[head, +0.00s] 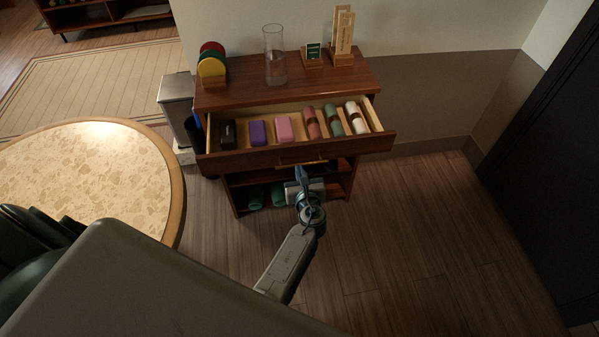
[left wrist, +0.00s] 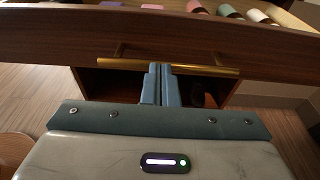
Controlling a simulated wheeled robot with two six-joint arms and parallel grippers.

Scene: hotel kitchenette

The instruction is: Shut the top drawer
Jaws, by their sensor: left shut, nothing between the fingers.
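The top drawer (head: 288,152) of a dark wooden cabinet (head: 290,93) is pulled out. It holds a black case, a purple and a pink item, and rolled cloths in red, green and white. Its front carries a brass bar handle (head: 301,164), which also shows in the left wrist view (left wrist: 205,70). My left gripper (head: 300,170) is shut and empty, with its fingertips (left wrist: 160,68) at the middle of the handle, close to the drawer front. I cannot tell if they touch it. My right gripper is not in view.
On the cabinet top stand a glass vase (head: 274,60), coloured discs (head: 212,65) and wooden signs (head: 343,35). Green slippers (head: 256,197) lie on the lower shelf. A round table (head: 175,190) is at left, with a bin (head: 178,105) behind it. The floor at right is clear.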

